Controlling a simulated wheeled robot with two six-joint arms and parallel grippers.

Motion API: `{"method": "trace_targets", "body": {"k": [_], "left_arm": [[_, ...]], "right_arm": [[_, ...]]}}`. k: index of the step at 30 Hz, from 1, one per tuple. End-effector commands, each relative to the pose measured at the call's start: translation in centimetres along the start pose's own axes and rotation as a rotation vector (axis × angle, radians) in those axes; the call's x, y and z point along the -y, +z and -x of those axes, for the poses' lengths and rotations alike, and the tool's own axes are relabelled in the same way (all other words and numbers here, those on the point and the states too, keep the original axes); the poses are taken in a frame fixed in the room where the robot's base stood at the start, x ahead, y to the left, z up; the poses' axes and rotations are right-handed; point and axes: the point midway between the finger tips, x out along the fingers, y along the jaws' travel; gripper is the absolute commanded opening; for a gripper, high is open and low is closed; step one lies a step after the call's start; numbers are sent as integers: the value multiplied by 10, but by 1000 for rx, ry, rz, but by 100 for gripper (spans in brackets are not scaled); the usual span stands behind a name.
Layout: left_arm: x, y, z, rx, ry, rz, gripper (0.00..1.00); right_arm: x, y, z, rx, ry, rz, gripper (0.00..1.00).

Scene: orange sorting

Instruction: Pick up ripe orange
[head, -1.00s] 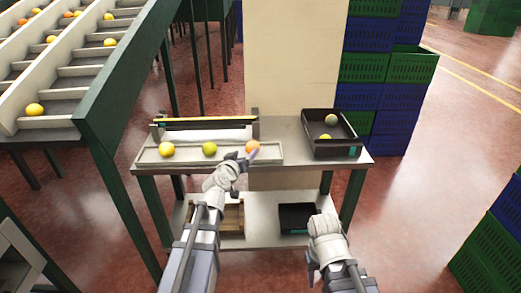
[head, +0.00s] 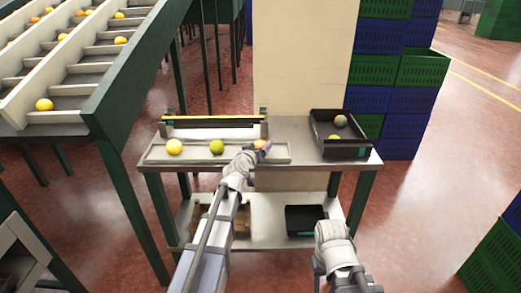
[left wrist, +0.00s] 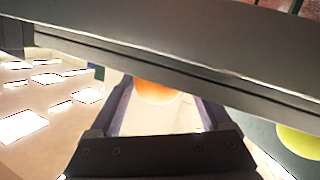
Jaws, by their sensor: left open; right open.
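A yellow-green fruit (left wrist: 299,143) is at the right edge there. My right gripper (head: 318,268) is low in front of the table, empty, its fingers barely visible.
A black crate (head: 344,151) with two fruits stands at the table's right end. A black box (head: 305,220) is on the lower shelf. A sloped conveyor (head: 100,70) with fruits is at left. Blue and green crates (head: 400,100) are stacked behind at right.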

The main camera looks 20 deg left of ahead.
Motion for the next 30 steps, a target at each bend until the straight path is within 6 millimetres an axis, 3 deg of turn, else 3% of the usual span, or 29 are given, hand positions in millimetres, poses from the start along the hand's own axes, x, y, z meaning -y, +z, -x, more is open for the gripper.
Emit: {"method": "trace_targets", "body": {"k": [6,25,30], "left_arm": [[0,0,-1,0,0,0,82],[0,0,-1,0,0,0,11],[0,0,-1,-1,0,0,8]], "right_arm": [[0,0,0,0,0,0,50],[0,0,0,0,0,0,50],[0,0,0,0,0,0,50]]}}
